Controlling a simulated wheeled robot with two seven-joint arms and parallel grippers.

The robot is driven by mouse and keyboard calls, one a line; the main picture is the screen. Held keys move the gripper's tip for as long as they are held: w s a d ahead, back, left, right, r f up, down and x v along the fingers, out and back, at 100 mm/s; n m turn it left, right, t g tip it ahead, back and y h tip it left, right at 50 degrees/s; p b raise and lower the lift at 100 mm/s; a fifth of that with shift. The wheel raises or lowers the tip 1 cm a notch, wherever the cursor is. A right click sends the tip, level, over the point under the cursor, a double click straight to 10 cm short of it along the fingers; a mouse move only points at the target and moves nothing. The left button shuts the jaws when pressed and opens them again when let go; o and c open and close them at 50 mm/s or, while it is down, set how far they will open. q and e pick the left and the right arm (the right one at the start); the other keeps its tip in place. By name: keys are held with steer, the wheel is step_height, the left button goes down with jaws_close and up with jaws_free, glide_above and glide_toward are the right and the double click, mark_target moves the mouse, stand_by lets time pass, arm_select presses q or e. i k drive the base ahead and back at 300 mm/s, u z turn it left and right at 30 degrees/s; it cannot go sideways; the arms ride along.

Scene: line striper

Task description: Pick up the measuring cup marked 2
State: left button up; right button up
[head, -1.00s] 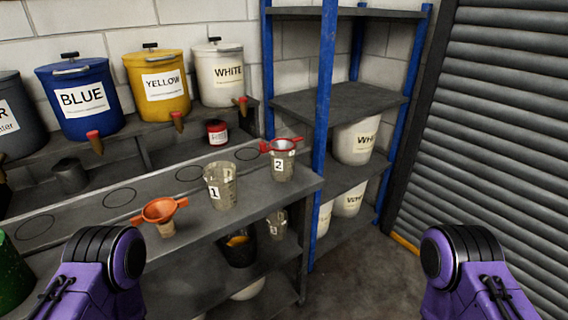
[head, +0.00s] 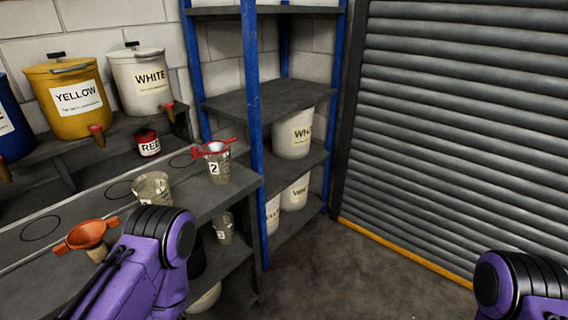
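The measuring cup marked 2 (head: 216,169) is a clear cup with a black-on-white 2 label. It stands upright near the right end of the grey bench (head: 235,190). A red funnel (head: 214,148) sits in its top. Another clear measuring cup (head: 152,188) stands to its left, its front partly hidden by my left arm. An orange funnel (head: 86,235) sits further left on the bench. Purple links of both my arms show at the bottom, but neither gripper is in view.
The yellow bucket (head: 71,99) and white bucket (head: 141,82) stand on a raised shelf behind, with a small red jar (head: 147,143) below. A blue-posted rack (head: 254,120) stands right of the bench. Open floor (head: 345,275) lies before the roller shutter (head: 455,130).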

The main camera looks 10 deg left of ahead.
mark_target(218, 167)
steer(key=z, duration=0.4)
steer(key=i, duration=2.9)
steer(key=u, duration=1.3)
